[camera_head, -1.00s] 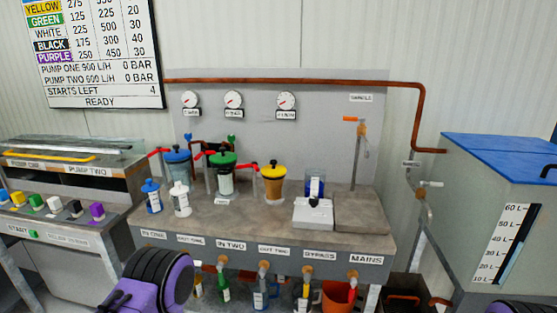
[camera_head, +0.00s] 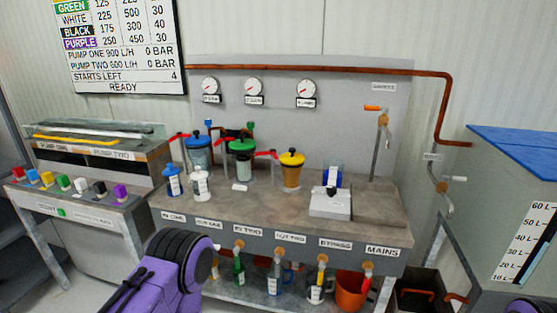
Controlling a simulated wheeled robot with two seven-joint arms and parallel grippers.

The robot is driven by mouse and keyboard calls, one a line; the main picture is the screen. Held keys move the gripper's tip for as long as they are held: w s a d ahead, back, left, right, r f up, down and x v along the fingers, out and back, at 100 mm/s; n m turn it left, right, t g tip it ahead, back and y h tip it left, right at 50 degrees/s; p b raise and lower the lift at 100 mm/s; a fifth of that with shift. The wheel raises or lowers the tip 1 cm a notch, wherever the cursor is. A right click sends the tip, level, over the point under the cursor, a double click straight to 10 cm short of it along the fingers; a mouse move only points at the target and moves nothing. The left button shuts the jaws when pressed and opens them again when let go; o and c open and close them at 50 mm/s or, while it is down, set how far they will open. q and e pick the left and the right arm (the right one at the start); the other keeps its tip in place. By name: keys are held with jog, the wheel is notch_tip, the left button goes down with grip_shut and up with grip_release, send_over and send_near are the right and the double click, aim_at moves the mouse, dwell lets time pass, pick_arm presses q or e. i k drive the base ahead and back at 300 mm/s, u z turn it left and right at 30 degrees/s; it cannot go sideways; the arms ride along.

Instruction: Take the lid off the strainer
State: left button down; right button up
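No label marks the strainer, so I cannot tell which vessel it is. Three lidded pots stand along the back of the bench: one with a blue lid (camera_head: 198,142), one with a green lid (camera_head: 241,146) and one with a yellow lid (camera_head: 292,158). All three lids sit on their pots, each with a knob on top. A white box (camera_head: 330,203) with a dark knob stands to their right. My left arm shows at the bottom left of centre and a bit of my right arm at the bottom right corner. Neither gripper is in view.
A blue bottle (camera_head: 173,181) and a white bottle (camera_head: 201,186) stand before the pots. Red handles stick out near the pots. Bottles and an orange bucket (camera_head: 351,290) sit below the bench (camera_head: 270,205). A blue-topped tank (camera_head: 515,195) is at right, a button console (camera_head: 85,205) at left.

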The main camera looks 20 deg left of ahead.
aim_at(291, 158)
jog(key=u, duration=0.4)
jog(key=k, duration=0.5)
jog(key=u, duration=0.7)
jog(key=i, duration=1.2)
jog(key=z, duration=1)
